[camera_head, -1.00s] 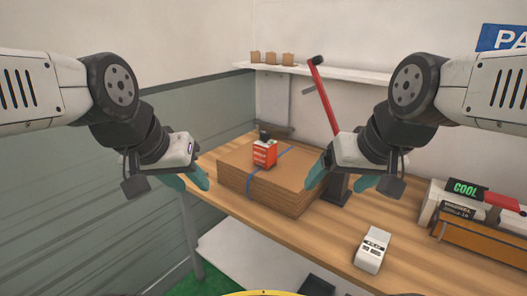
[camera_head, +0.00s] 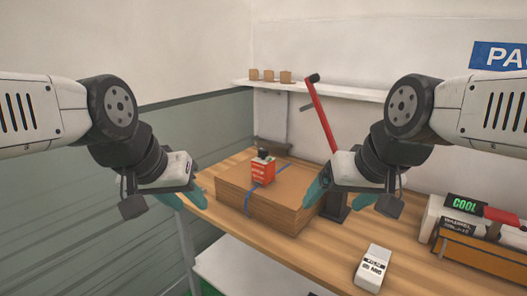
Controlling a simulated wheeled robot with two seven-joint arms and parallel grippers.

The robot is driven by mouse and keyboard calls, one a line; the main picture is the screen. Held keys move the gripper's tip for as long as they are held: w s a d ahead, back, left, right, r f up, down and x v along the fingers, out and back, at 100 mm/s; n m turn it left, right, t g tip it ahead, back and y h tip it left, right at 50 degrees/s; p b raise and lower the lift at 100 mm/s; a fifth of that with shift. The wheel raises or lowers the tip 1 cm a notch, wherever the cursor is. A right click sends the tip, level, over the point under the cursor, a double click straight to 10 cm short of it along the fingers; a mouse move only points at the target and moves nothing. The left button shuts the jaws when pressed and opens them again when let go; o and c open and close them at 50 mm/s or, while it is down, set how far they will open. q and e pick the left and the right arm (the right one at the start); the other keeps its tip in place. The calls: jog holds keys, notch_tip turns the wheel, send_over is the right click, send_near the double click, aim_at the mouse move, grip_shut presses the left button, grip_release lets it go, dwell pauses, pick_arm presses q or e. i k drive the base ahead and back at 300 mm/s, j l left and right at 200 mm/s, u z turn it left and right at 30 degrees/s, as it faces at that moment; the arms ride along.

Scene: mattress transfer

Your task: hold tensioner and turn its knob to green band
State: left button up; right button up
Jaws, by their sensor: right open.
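The tensioner (camera_head: 262,172) is a small red block with a white label and a black knob (camera_head: 263,154) on top. It stands on a stack of brown cardboard (camera_head: 235,184), at the blue strap (camera_head: 248,196) that runs over the stack. A green band cannot be made out at this size. My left gripper (camera_head: 186,198) is at the left of the stack, its teal fingers apart and empty. My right gripper (camera_head: 342,197) is open and empty at the right of the stack, partly in front of a black post. Neither gripper touches the tensioner.
A red lever (camera_head: 323,118) rises from the black base (camera_head: 335,212) behind my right gripper. A white device (camera_head: 372,268) lies on the wooden table (camera_head: 310,258). Small boxes sit on the wall shelf (camera_head: 345,91).

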aim_at(262, 153)
jog(key=i+j+z, duration=0.1)
jog(key=z, duration=0.5)
jog(key=i+j+z, duration=0.2)
jog(key=j, duration=0.2)
jog(key=j+z, duration=0.2)
jog(key=j, duration=0.2)
jog(key=i+j+z, duration=0.2)
jog(key=j, duration=1.1)
jog(key=k+z, duration=0.1)
jog(key=k, duration=0.45)
jog(key=i, duration=0.6)
jog(key=u, duration=0.05)
